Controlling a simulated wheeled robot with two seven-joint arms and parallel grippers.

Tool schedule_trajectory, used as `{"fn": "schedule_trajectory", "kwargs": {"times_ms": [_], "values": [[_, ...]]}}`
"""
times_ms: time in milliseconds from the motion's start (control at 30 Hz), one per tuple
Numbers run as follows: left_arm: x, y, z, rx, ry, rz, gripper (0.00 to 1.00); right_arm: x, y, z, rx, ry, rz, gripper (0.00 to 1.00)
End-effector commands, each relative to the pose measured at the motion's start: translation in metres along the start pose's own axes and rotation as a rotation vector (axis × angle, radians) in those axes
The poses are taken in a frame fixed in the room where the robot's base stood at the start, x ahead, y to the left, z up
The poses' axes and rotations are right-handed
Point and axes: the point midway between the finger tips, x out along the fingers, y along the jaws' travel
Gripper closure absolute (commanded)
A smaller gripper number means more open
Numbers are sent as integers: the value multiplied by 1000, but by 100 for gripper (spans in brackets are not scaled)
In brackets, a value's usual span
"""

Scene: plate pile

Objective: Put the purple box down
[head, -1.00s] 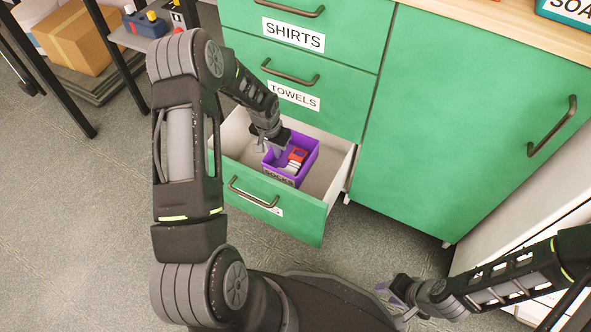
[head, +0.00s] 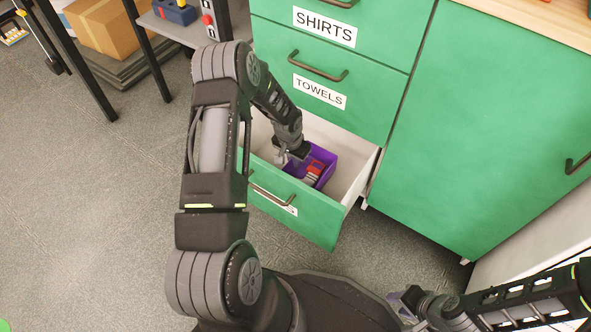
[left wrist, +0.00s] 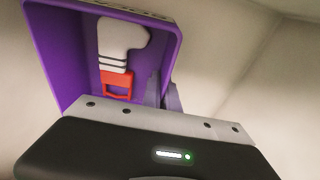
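The purple box (head: 322,158) is inside the open bottom drawer (head: 300,212) in the head view, with a red and white item (head: 314,172) in it. The left wrist view shows the box (left wrist: 70,55) close up, with a white sock-like shape and a red piece (left wrist: 117,82) inside. My left gripper (head: 291,157) reaches down into the drawer at the box's left side. Its fingers (left wrist: 163,92) are close together on the box's wall.
Green drawers labelled SHIRTS (head: 324,26) and TOWELS (head: 319,91) are shut above the open drawer. A green cupboard door (head: 480,130) stands to the right. A shelf with a cardboard box (head: 105,28) is at the upper left.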

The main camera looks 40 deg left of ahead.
Motion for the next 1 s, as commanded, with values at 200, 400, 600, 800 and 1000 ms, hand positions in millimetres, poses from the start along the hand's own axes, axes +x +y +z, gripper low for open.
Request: {"fn": "schedule_trajectory", "kwargs": {"times_ms": [200,400,600,800,1000], "values": [[-1,0,-1,0,2,0,100,-1,0,0,0,1,0,64],[16,0,2,1,0,0,100,8,2,-1,0,3,0,64],[37,0,5,2,2,0,100,16,5,-1,0,8,0,64],[36,0,5,1,2,0,100,15,4,-2,0,8,0,64],[40,0,6,1,1,0,96,19,6,-2,1,10,0,64]]}}
